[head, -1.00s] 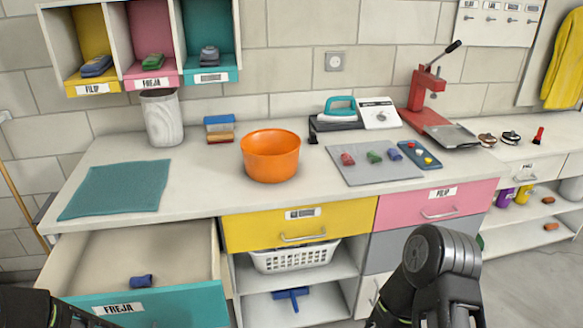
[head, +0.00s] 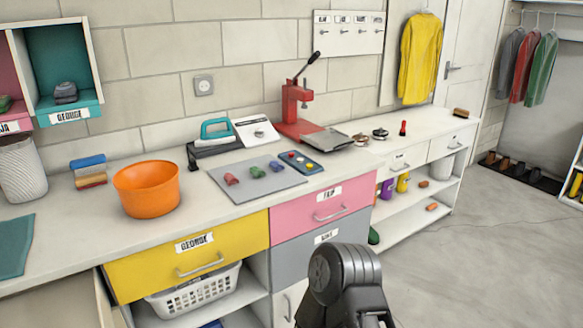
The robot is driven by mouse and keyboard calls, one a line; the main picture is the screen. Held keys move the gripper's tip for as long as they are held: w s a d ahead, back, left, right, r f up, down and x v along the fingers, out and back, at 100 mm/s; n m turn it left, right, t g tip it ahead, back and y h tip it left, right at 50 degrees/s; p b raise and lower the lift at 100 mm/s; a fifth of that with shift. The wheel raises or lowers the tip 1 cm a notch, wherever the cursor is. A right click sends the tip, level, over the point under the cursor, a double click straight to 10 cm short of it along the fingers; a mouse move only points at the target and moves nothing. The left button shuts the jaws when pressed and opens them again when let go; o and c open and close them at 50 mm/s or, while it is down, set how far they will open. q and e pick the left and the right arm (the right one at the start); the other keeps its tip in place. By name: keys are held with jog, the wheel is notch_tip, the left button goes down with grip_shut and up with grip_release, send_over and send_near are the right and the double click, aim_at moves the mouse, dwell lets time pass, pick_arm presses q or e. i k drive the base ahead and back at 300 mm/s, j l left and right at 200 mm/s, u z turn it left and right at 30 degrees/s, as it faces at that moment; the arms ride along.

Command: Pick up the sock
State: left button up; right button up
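No thing that I can clearly tell is a sock is in the head view now. A dark link of my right arm stands at the bottom centre. Neither gripper's fingers show.
An orange bowl (head: 147,205) stands on the white counter (head: 60,218). A red press (head: 296,112) and an iron (head: 217,130) stand behind the mat. Yellow (head: 190,262) and pink (head: 321,205) drawers are shut. Grey floor (head: 490,250) is open on the right.

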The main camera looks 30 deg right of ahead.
aim_at(275, 165)
jog(key=z, duration=2.05)
jog(key=i+j+z, duration=0.1)
jog(key=j+z, duration=0.15)
jog(key=i+j, duration=0.15)
jog(key=j, duration=0.25)
jog(key=i+j, duration=0.2)
jog(key=j, duration=0.15)
